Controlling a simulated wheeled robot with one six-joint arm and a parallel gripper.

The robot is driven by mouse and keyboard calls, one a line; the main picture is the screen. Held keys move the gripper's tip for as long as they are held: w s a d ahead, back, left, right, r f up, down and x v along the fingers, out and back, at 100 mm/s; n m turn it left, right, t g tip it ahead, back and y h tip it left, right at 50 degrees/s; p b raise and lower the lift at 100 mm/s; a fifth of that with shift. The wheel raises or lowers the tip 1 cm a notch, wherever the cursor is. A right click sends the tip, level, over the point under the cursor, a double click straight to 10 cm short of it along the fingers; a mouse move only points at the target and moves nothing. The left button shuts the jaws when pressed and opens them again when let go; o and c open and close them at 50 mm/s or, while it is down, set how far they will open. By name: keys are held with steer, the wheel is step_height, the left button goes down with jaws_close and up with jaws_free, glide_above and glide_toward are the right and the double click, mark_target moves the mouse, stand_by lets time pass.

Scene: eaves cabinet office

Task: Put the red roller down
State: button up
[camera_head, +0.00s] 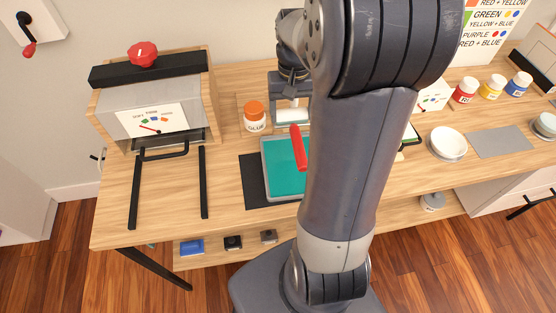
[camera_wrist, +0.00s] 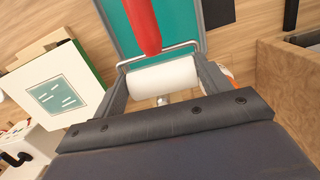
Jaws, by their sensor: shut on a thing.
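My gripper (camera_wrist: 164,82) is shut on the red roller (camera_wrist: 142,22), with its two fingers at either end of the white cylinder (camera_wrist: 160,77). The wire frame and red handle extend away from the gripper. In the head view the red handle (camera_head: 298,148) appears over the teal surface of a grey-rimmed tray (camera_head: 264,172). The roller seems to be held above the tray, but the exact gap cannot be told.
A glue jar (camera_head: 254,117) with an orange lid stands left of the gripper. A black-handled press (camera_head: 150,100) fills the table's left end. White bowls (camera_head: 447,144) and paint jars (camera_head: 466,90) stand to the right.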

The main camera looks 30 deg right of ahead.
step_height(320, 180, down, 9)
steer(key=shift+f, duration=0.15)
stand_by(0.4)
steer(key=shift+f, duration=0.15)
steer(key=o, duration=1.2)
steer(key=shift+c, duration=0.2)
steer(key=r, duration=1.2)
steer(key=shift+w+d+r, duration=0.15)
steer(key=shift+w+d, duration=0.1)
steer(key=shift+w, duration=0.15)
